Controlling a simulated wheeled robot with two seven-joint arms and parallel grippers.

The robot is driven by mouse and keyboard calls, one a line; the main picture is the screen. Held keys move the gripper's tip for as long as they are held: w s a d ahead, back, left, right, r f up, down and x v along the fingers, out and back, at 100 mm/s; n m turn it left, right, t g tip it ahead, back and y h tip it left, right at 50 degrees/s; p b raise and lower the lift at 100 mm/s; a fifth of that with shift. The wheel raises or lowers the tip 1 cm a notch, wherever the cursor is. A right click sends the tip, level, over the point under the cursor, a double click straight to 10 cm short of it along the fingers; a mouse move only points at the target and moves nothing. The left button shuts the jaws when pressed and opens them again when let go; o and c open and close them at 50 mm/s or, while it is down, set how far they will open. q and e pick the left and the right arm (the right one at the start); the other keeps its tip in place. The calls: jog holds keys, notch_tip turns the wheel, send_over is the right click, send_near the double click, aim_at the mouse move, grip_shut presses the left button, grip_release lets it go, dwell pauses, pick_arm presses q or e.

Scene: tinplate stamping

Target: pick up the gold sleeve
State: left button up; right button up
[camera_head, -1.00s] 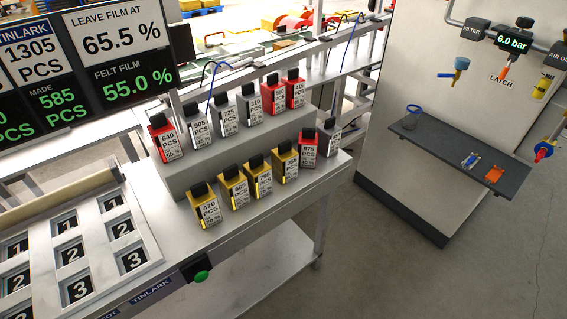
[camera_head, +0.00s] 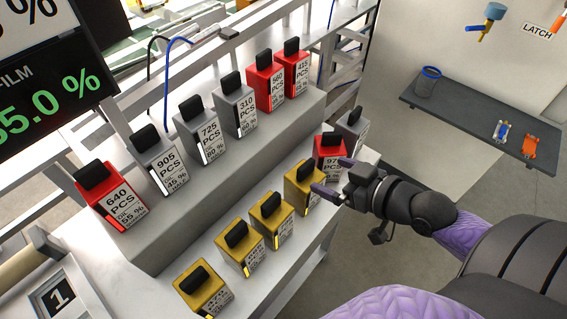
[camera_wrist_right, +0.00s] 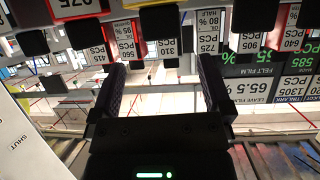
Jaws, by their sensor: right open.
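Several gold sleeves with black caps stand in the front row on the bench, in the head view: a near one (camera_head: 208,292), a second (camera_head: 240,251), a third (camera_head: 271,222) and a far one (camera_head: 303,190). My right gripper (camera_head: 333,178) comes in from the right, open, with its fingers just right of the far gold sleeve; I cannot tell whether they touch it. In the right wrist view the open fingers (camera_wrist_right: 160,72) have nothing visible between them. My left gripper is not in view.
A red block (camera_head: 330,153) and a grey block (camera_head: 352,128) stand close behind my right gripper. A raised step (camera_head: 200,211) carries several red and grey blocks. A dark shelf (camera_head: 465,122) with a cup and small parts is at the right.

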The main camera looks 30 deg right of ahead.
aim_at(309, 168)
jog(key=b+x, duration=0.1)
jog(key=x, duration=0.2)
jog(key=shift+w+a+f, duration=0.15)
jog(key=b+x, duration=0.1)
jog(key=x, duration=0.4)
jog(key=shift+w+f+b, duration=0.15)
jog(key=shift+f+b, duration=0.05)
jog(key=shift+b, duration=0.1)
jog(key=shift+w, duration=0.15)
jog(key=shift+c, duration=0.3)
jog(key=c, duration=1.2)
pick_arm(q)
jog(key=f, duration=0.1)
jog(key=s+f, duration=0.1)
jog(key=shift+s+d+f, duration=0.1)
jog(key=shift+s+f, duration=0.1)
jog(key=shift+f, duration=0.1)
pick_arm(e)
grip_shut()
